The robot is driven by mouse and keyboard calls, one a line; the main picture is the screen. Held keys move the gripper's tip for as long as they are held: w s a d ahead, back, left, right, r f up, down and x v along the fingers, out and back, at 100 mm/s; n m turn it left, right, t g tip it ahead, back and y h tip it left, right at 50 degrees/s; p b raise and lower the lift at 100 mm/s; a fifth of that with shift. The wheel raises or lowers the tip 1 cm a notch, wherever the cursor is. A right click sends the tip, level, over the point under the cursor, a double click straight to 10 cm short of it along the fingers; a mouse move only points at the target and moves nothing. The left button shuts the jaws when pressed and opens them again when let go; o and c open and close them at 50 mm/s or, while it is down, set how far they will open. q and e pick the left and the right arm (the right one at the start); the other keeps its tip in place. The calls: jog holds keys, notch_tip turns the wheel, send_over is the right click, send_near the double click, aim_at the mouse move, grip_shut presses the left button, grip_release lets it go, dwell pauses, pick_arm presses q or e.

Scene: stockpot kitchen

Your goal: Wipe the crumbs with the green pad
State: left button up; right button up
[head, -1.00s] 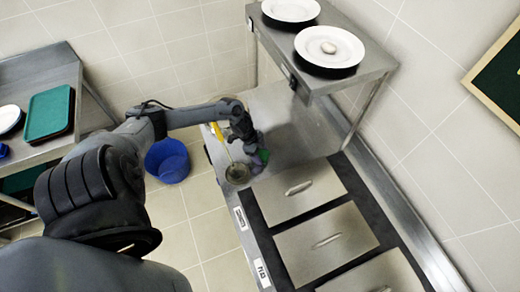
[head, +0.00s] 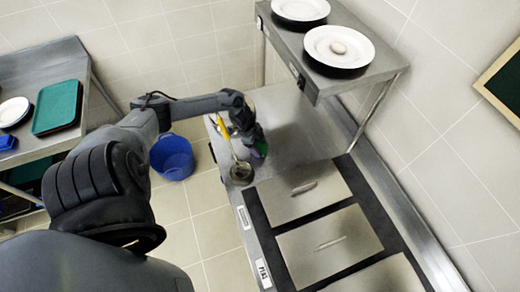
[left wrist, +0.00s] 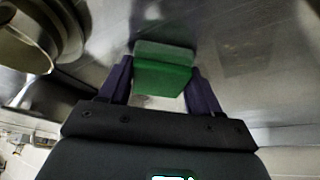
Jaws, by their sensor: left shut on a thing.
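My left gripper (head: 256,140) is low over the steel counter (head: 300,135) and is shut on the green pad (head: 260,148). In the left wrist view the pad (left wrist: 163,75) sits between the two dark fingers of the gripper (left wrist: 161,80), close to or on the steel surface; I cannot tell whether it touches. I cannot make out any crumbs clearly. A pale patch shows just below the pad in the left wrist view, too unclear to name. My right gripper is not in view.
A round metal ladle (head: 241,174) with a yellow handle lies by the counter's left edge, close to the gripper. Lidded wells (head: 300,190) line the near counter. A shelf with plates (head: 338,47) overhangs the back. A blue bucket (head: 172,158) stands on the floor.

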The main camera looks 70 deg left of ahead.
pick_arm(q)
jog(key=shift+w+a+f+b, duration=0.1)
jog(key=shift+a+f+b, duration=0.05)
jog(key=shift+a+b, duration=0.45)
jog(key=shift+w+a+f+b, duration=0.1)
jog(key=shift+a+b, duration=0.35)
jog(key=shift+a, duration=0.25)
jog(key=shift+a+b, duration=0.3)
jog(key=shift+a, duration=0.2)
jog(key=shift+a+b, duration=1.4)
jog(key=shift+a+r, duration=0.15)
jog(key=shift+a, duration=0.2)
jog(key=shift+w+a+f+b, duration=0.2)
jog(key=shift+a+b, duration=0.3)
jog(key=shift+b, duration=0.65)
jog(key=a+b, duration=0.2)
jog(key=shift+b, duration=0.4)
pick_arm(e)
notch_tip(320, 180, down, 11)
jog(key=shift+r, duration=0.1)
pick_arm(q)
jog(key=shift+a+b, duration=0.3)
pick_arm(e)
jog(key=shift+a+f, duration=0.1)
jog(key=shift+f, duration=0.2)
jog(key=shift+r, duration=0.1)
